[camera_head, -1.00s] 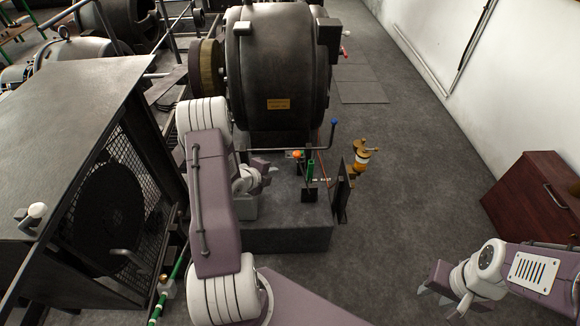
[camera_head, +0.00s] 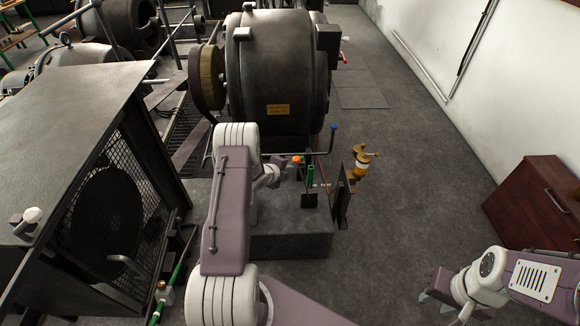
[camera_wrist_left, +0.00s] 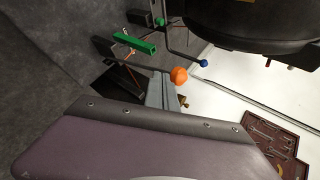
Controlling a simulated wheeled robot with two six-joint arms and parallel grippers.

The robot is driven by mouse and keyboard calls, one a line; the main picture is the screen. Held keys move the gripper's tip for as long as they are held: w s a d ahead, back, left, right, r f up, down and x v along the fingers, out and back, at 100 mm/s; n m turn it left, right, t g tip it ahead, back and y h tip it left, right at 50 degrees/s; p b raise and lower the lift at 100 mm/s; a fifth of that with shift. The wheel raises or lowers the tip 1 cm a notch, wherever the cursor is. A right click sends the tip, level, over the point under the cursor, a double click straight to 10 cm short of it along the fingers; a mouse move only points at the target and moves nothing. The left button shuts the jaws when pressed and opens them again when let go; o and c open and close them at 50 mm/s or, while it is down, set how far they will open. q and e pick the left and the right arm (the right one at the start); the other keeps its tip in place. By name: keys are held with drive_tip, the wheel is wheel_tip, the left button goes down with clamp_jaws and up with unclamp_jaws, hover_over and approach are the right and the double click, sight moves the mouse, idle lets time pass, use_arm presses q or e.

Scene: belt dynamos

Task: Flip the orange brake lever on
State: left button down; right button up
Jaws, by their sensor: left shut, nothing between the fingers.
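The orange brake lever (camera_head: 296,160) shows as a small orange knob beside a green handle on the block in front of the big dark machine. It also shows in the left wrist view as an orange ball (camera_wrist_left: 179,75). My left gripper (camera_head: 284,166) is shut and empty, its tips just left of the orange knob. In the wrist view the shut fingers (camera_wrist_left: 168,88) end right by the ball; I cannot tell whether they touch it. My right gripper (camera_head: 428,292) hangs over the floor at the lower right, away from the lever; its jaw opening is unclear.
A green handle (camera_head: 310,174) stands just right of the orange knob, and a blue-tipped rod (camera_head: 333,128) rises behind it. A brass and orange fitting (camera_head: 362,160) stands further right. The dark machine (camera_head: 278,75) blocks the back. The floor (camera_head: 420,190) to the right is clear.

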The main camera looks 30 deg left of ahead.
use_arm(q)
drive_tip(key=shift+w+r, duration=0.2)
drive_tip(key=shift+w, duration=0.65)
drive_tip(key=shift+d, duration=0.1)
